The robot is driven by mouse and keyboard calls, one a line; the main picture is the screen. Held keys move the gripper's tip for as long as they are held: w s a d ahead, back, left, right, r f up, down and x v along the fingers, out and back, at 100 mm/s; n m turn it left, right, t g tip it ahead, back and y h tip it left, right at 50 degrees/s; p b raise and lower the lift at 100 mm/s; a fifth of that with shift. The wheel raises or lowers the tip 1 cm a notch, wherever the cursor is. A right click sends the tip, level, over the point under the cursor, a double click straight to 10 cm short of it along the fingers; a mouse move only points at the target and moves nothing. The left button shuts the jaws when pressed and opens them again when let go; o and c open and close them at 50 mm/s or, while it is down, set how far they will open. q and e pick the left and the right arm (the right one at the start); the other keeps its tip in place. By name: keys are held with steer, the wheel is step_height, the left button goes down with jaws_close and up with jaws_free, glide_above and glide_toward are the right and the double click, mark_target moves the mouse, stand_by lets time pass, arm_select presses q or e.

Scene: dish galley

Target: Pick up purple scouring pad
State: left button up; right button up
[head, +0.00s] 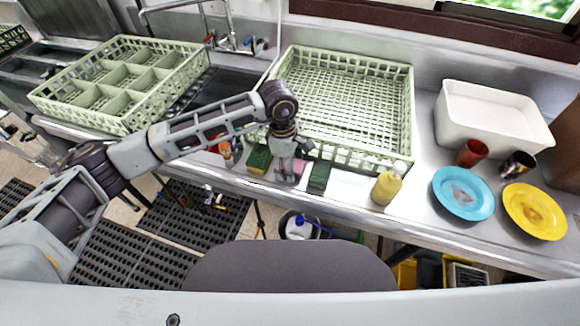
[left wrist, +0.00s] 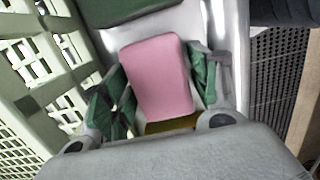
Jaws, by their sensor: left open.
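The purple scouring pad, which looks pink, lies on the metal counter. In the left wrist view the pad (left wrist: 158,80) is a block seen between the two fingers of my open left gripper (left wrist: 157,88), with no clear grip on it. In the head view my left gripper (head: 287,171) points down at the counter's front strip, and only a bit of the pad (head: 299,167) shows beside it; the rest is hidden by the gripper. My right gripper is not in view.
A green-yellow sponge (head: 258,159) and a dark green pad (head: 319,176) lie close on either side. A pale green rack (head: 405,115) stands just behind. Farther right are a yellow bottle (head: 386,188), a blue plate (head: 462,193), a yellow plate (head: 535,211) and a white tub (head: 480,130).

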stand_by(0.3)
arm_select(q)
steer(key=c, duration=0.6)
